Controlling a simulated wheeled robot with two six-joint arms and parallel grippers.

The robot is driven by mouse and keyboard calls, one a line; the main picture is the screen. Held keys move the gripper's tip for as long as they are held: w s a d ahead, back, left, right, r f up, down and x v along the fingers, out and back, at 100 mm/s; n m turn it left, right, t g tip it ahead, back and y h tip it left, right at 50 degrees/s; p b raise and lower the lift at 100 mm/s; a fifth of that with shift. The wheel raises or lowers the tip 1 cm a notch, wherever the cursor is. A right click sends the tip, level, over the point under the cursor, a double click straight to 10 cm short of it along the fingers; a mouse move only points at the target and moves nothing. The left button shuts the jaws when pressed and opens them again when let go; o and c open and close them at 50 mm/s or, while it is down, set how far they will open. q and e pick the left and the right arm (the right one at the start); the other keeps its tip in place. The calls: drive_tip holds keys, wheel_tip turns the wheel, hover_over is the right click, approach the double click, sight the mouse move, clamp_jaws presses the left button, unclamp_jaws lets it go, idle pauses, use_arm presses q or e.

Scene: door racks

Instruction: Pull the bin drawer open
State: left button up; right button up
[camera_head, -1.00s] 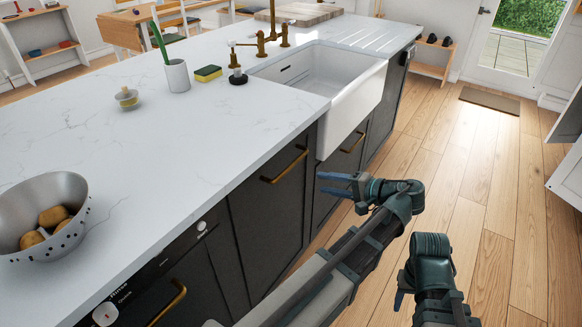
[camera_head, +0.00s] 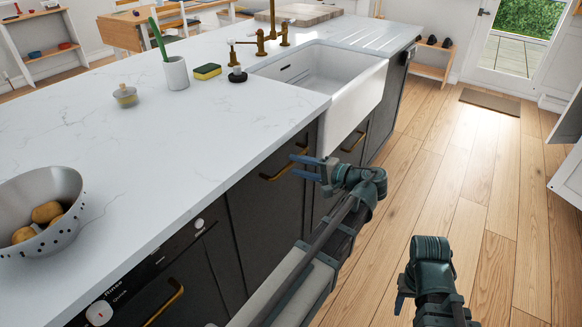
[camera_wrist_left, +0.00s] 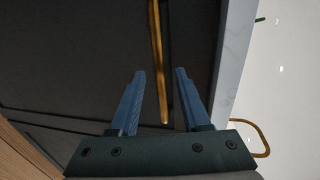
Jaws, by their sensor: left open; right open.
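A dark panel front (camera_head: 262,215) below the counter, left of the sink, carries a brass bar handle (camera_head: 270,178); it looks closed. No label shows whether it is the bin drawer. My left gripper (camera_head: 299,166) is open at the right end of this handle. In the left wrist view the brass handle (camera_wrist_left: 157,55) runs between the two open blue fingers of my left gripper (camera_wrist_left: 160,72); whether it is in depth between them I cannot tell. My right gripper (camera_head: 401,302) hangs low over the floor, away from the cabinets, its fingers mostly hidden.
The white counter (camera_head: 130,170) overhangs the fronts, with a colander (camera_head: 40,190) near its left. A white sink (camera_head: 355,110) juts out beyond the handle. A dishwasher (camera_head: 165,270) with its own brass handle is at lower left. Wooden floor (camera_head: 450,190) is clear at right.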

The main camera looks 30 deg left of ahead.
use_arm(q)
drive_tip(key=shift+x, duration=1.5)
clamp_jaws()
idle(0.4)
